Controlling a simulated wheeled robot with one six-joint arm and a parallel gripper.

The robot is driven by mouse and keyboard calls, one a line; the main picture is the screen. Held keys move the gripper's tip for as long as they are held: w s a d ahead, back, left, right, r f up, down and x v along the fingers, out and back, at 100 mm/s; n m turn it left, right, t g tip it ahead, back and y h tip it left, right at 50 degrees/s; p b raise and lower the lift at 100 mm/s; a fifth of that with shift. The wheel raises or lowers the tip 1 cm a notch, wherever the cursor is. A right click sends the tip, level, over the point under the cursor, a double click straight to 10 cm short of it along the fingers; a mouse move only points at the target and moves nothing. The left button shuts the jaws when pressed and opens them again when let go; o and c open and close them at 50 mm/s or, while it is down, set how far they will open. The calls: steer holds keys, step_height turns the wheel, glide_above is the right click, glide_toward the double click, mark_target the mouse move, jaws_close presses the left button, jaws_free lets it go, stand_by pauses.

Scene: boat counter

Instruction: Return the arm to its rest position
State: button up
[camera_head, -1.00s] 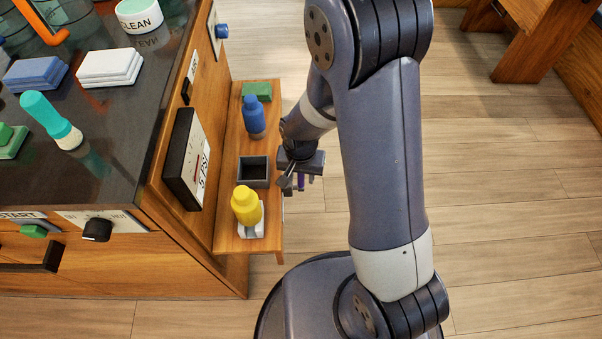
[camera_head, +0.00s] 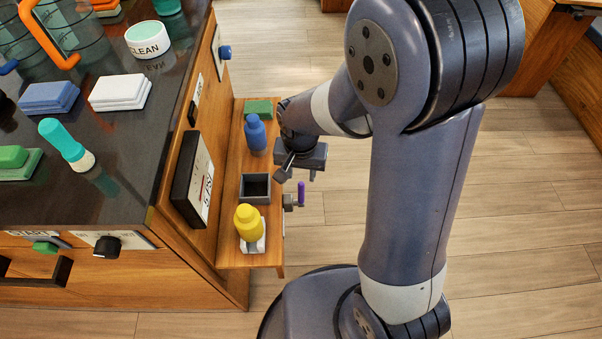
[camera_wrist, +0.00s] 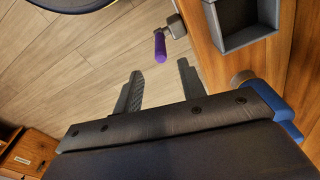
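My gripper (camera_wrist: 160,88) shows in the wrist view with its two fingers apart and nothing between them, over the wooden floor. In the head view my gripper (camera_head: 292,172) hangs at the outer edge of the wooden side shelf (camera_head: 230,215), close to the blue bottle (camera_head: 256,133). A purple-handled knob (camera_head: 301,192) sticks out from the shelf's edge just below the gripper. In the wrist view the purple handle (camera_wrist: 160,47) lies ahead of the fingers and apart from them.
The shelf holds a grey open box (camera_head: 255,188), a yellow bottle (camera_head: 248,224) and a green block (camera_head: 259,108). The dark counter (camera_head: 120,190) at left carries a teal bottle (camera_head: 66,143), sponges and a CLEAN bowl (camera_head: 147,40). Floor (camera_head: 530,220) at right is clear.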

mark_target(301, 191)
steer(key=f+b, duration=0.1)
steer(key=f, duration=0.2)
steer(key=f+b, duration=0.1)
steer(key=f, duration=0.3)
steer(key=w+f+b, duration=0.1)
steer(key=f, duration=0.3)
steer(key=shift+d, duration=0.1)
steer(key=shift+r+p, duration=0.2)
steer(key=shift+p, duration=0.25)
steer(key=shift+w+f+g, duration=0.1)
steer(key=shift+w+g, duration=0.05)
steer(key=shift+g, duration=0.25)
steer(key=shift+f, duration=0.15)
